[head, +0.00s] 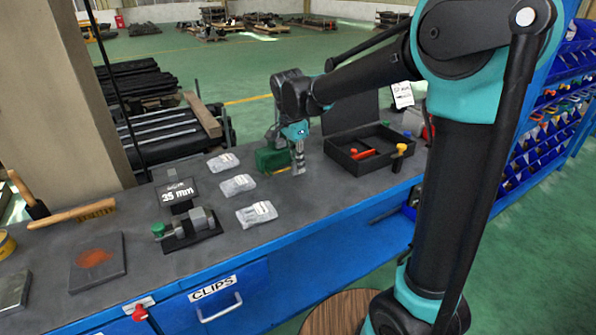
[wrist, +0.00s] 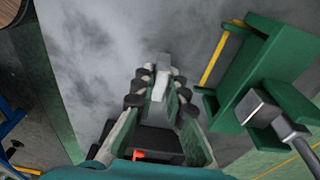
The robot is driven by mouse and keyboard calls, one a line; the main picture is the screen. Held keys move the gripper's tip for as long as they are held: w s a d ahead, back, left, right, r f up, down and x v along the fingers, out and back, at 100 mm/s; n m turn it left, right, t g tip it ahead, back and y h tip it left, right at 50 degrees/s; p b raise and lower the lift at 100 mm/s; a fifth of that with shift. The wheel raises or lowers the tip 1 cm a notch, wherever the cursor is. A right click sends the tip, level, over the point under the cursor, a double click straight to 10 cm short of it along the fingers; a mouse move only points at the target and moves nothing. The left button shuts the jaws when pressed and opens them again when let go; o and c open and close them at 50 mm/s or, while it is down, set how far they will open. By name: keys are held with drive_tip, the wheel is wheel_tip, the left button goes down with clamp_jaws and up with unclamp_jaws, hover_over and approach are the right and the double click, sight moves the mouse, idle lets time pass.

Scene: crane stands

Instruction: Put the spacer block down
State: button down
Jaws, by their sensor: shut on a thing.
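My gripper (head: 298,160) points down over the grey bench top, just right of a green holder. In the wrist view my gripper (wrist: 158,92) is shut on a small pale grey block, the spacer block (wrist: 164,62), which sticks out past the fingertips. The green holder (head: 272,160) stands close beside it; in the wrist view the green holder (wrist: 285,60) is at the right, with a grey metal piece at its near end. The block is hard to make out in the head view, and I cannot tell whether it touches the bench.
An open black case (head: 345,165) with red and yellow-handled tools stands right of my gripper. Several clear bags (head: 238,185) lie to the left, near a "35 mm" sign (head: 177,194) and a clamp-like device (head: 187,230). Bare bench lies in front of my gripper.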

drive_tip(key=shift+f, duration=1.45)
drive_tip(key=shift+f, duration=0.1)
drive_tip(key=c, duration=1.6)
unclamp_jaws()
drive_tip(key=shift+o, duration=0.2)
